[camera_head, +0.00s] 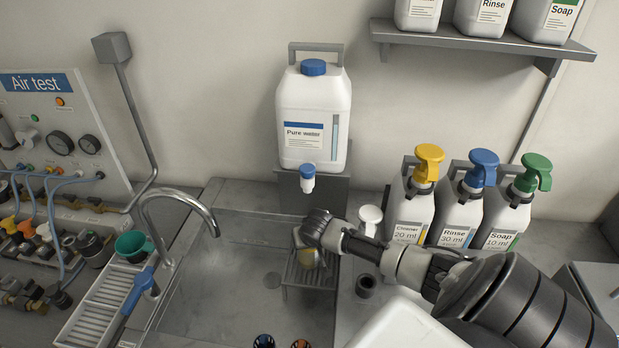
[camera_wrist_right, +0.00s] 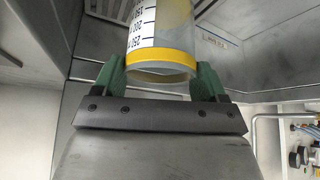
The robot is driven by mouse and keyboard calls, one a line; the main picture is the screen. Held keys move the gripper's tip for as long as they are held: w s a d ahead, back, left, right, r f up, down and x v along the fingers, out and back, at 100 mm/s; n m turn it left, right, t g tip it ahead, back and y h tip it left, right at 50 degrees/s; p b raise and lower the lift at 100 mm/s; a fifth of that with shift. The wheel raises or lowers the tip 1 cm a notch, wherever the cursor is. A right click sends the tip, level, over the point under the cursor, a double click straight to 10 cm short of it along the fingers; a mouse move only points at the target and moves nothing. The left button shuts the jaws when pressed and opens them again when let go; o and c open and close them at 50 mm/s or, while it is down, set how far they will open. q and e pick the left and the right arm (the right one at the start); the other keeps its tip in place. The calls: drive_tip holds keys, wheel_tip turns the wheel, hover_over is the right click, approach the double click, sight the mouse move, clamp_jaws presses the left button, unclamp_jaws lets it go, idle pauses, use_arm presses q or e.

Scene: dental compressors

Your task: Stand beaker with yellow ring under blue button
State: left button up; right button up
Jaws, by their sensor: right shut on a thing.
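My right gripper (camera_head: 312,238) reaches in from the right over the sink. In the wrist view its green fingertips (camera_wrist_right: 161,80) are shut on the beaker with yellow ring (camera_wrist_right: 165,22), a clear cup with a printed scale. In the head view the beaker (camera_head: 306,259) is partly hidden by the gripper, above a small grid rack (camera_head: 312,274); I cannot tell whether it touches the rack. The blue button (camera_head: 307,171) is on the tap of the Pure water container (camera_head: 313,110), above and behind the gripper. My left gripper is not in view.
Pump bottles Cleaner (camera_head: 412,205), Rinse (camera_head: 459,212) and Soap (camera_head: 507,215) stand right, near my arm. A curved faucet (camera_head: 180,193) rises left of the sink (camera_head: 230,290). A dark cup (camera_head: 366,285) sits on the counter, and ringed vessels (camera_head: 264,341) show at the bottom edge.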

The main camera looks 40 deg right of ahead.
drive_tip(key=shift+a, duration=0.25)
drive_tip(key=o, duration=1.1)
drive_tip(key=shift+c, duration=0.2)
drive_tip(key=shift+o, duration=1.1)
drive_tip(key=shift+d+f, duration=0.1)
drive_tip(key=v, duration=1.2)
drive_tip(key=shift+r, duration=0.25)
